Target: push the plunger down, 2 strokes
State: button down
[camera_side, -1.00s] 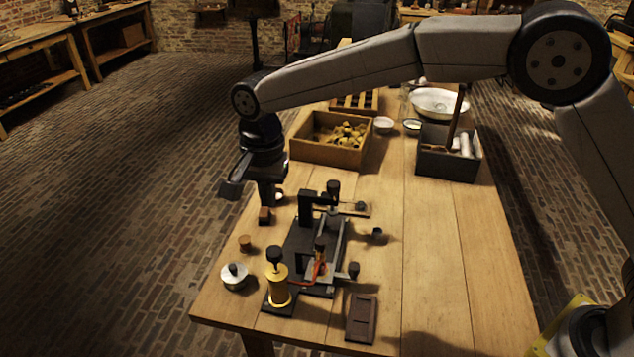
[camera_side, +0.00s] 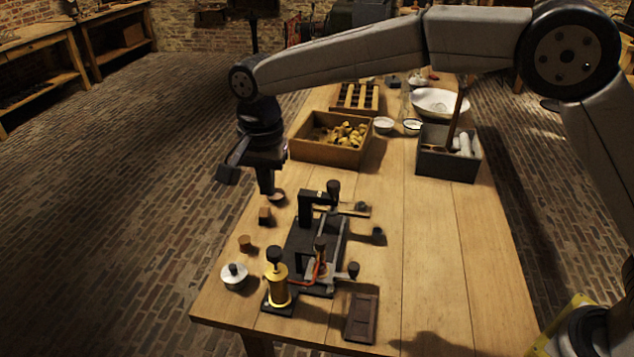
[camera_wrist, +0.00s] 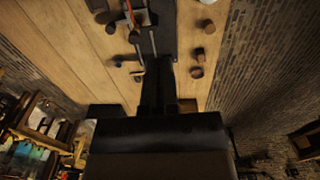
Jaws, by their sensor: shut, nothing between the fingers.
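A brass cylinder (camera_side: 278,290) with a black knob (camera_side: 275,254) on top, which looks like the plunger, stands upright at the near left end of a black apparatus (camera_side: 300,240). The knob stands clear above the brass body on a short stem. My gripper (camera_side: 267,190) is shut and empty. In the wrist view my gripper (camera_wrist: 160,68) covers the middle, and I cannot clearly pick out the plunger there.
A lidded metal pot (camera_side: 234,277) and small brown blocks (camera_side: 265,215) lie along the left edge. A dark tray (camera_side: 361,318) lies at the near side. A wooden box of yellowish pieces (camera_side: 330,140) and a grey box (camera_side: 447,165) stand farther back. The right side of the table is clear.

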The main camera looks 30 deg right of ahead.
aim_at(275, 250)
jog(key=shift+f, duration=0.2)
notch_tip(275, 250, down, 14)
jog(key=shift+r, duration=0.15)
dwell(0.8)
jog(key=shift+f, duration=1.35)
jog(key=shift+s, duration=0.1)
jog(key=shift+r, duration=0.1)
notch_tip(275, 250, up, 14)
jog(key=shift+r, duration=0.2)
dwell(0.5)
